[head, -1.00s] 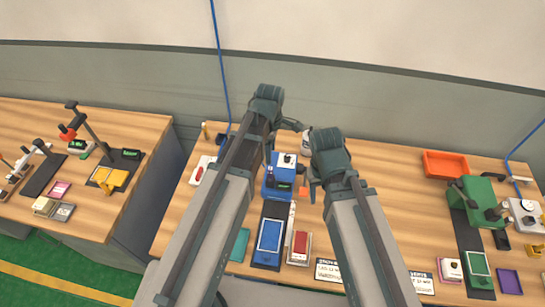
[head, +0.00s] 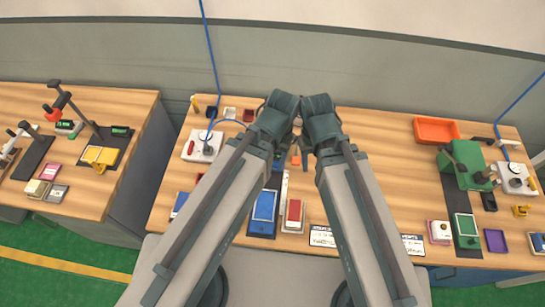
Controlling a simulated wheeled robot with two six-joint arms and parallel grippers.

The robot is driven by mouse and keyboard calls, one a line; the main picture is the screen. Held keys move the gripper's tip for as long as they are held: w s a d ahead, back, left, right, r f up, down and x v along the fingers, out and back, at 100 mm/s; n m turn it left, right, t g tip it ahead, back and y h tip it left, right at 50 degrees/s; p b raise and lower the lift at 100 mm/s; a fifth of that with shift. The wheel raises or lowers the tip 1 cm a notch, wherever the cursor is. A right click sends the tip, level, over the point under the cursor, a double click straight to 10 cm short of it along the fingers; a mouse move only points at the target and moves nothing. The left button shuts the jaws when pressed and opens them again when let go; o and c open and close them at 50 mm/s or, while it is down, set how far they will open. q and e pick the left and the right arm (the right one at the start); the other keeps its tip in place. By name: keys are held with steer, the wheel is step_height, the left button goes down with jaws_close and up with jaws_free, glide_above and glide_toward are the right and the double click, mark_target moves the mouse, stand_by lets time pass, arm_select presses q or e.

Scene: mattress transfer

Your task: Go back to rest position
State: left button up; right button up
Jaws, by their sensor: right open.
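My two arms reach up from the bottom of the head view, and their ends come close together over the middle of the bench. My right gripper (head: 302,147) is small and partly hidden by its own wrist; it is open, with nothing seen in it. My left gripper is almost wholly hidden behind its wrist and arm, so its jaws cannot be made out. A blue tray (head: 263,206) and a red block (head: 294,212) lie on the bench between the forearms. The blue device behind them is mostly covered by my arms.
The wooden bench (head: 390,170) is fairly clear right of my right arm. An orange tray (head: 437,129), a green device (head: 465,164) and a purple tray (head: 496,240) stand at the right. A white scale (head: 203,146) is at the left. A second bench (head: 95,196) stands farther left.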

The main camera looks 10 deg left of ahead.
arm_select(q)
steer(key=shift+f, duration=0.1)
arm_select(e)
steer(key=shift+f, duration=0.1)
arm_select(q)
step_height(320, 180, down, 14)
steer(key=b, duration=1.3)
steer(key=shift+r+b, duration=0.2)
steer(key=shift+b, duration=0.2)
arm_select(e)
step_height(320, 180, down, 14)
steer(key=shift+r, duration=0.2)
arm_select(q)
steer(key=shift+s, duration=0.1)
arm_select(e)
steer(key=shift+s, duration=0.1)
